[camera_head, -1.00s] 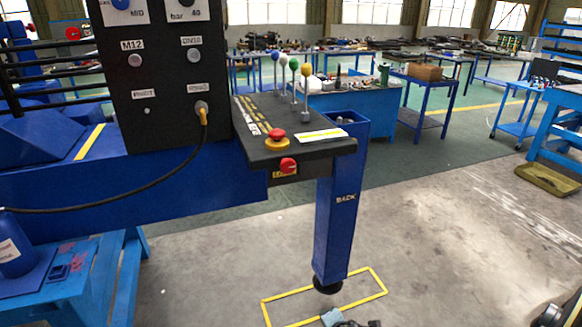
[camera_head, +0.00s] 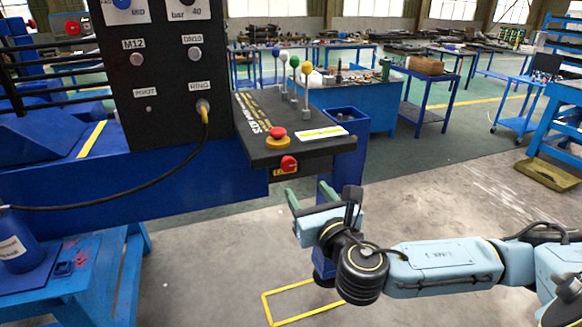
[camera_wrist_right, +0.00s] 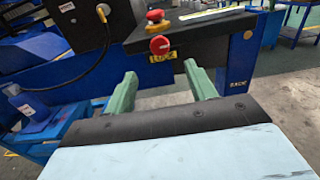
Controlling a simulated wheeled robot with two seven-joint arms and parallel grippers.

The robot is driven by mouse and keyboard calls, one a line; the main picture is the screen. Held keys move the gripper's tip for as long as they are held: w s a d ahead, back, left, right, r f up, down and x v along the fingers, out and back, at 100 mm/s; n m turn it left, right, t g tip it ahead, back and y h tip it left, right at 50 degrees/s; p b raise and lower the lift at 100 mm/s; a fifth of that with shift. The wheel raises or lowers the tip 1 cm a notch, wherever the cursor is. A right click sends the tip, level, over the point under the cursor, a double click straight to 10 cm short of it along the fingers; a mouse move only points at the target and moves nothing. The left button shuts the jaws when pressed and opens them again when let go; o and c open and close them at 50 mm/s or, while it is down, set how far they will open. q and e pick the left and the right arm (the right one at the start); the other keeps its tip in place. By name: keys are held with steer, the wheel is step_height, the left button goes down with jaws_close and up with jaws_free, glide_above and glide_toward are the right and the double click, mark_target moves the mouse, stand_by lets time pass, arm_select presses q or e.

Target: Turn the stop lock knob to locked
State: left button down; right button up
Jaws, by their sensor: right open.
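The stop lock knob (camera_head: 289,163) is a small red knob on the front face of the black control box (camera_head: 330,147), beside a yellow label. In the right wrist view the knob (camera_wrist_right: 160,45) sits above and between the fingers, with the yellow label under it. A red mushroom button (camera_head: 277,134) on a yellow base is on top of the box. My right gripper (camera_head: 311,196) is open and empty, below and in front of the knob, apart from it. Its green fingers (camera_wrist_right: 162,88) point toward the box. My left gripper is not in view.
Levers with coloured balls (camera_head: 293,62) stand on the box. A blue post (camera_head: 347,122) stands right of the box, partly behind my arm. A black cable (camera_head: 120,190) hangs from the dark panel (camera_head: 165,75) at left. The floor at right is clear.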

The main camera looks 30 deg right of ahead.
mark_target(289, 166)
steer(key=x, duration=1.1)
steer(key=shift+a+p, duration=0.1)
steer(key=shift+p, duration=0.2)
steer(key=shift+c, duration=0.5)
steer(key=c, duration=0.9)
